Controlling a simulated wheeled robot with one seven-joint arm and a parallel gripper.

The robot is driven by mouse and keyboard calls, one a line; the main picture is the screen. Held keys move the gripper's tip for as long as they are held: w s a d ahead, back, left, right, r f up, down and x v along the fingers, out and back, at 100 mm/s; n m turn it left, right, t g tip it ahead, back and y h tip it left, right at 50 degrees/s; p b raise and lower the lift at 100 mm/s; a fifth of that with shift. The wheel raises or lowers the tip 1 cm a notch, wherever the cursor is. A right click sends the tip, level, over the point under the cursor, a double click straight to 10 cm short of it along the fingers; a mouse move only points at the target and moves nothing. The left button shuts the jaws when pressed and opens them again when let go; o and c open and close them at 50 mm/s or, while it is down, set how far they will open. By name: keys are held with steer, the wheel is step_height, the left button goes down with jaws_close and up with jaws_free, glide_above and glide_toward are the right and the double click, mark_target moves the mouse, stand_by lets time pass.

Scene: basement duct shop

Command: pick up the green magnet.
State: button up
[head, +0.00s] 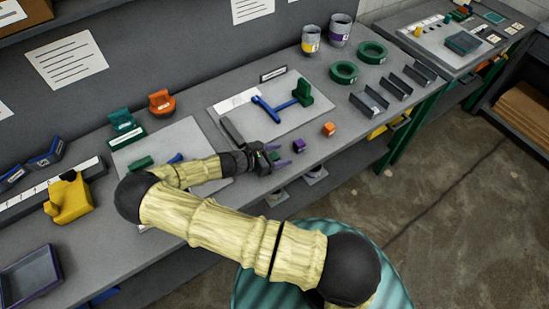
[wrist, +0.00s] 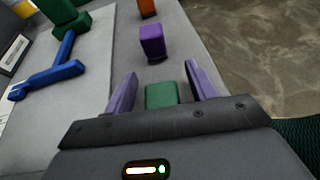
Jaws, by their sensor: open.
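The green magnet, a small green block (wrist: 161,95), lies between the two purple fingers of my open gripper (wrist: 160,82) in the wrist view. There is a gap at each side of it, and its near part is hidden by the gripper body. In the head view my gripper (head: 280,154) is low over the front edge of the bench, with a bit of the green block (head: 273,156) showing between the fingers. A purple block (head: 299,145) sits just beyond the fingertips; it also shows in the wrist view (wrist: 152,42).
An orange block (head: 328,129) is farther right along the bench edge. A grey board (head: 240,137) holds a blue bar and green clamp (head: 303,92). Green rings (head: 344,72), cans (head: 311,40) and grey channels (head: 369,102) stand behind. A yellow tool (head: 70,200) is at left.

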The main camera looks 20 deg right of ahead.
steer(key=c, duration=1.1)
steer(key=shift+o, duration=0.2)
steer(key=shift+r, duration=0.1)
step_height(320, 180, up, 18)
steer(key=b, duration=0.2)
steer(key=shift+b, duration=0.4)
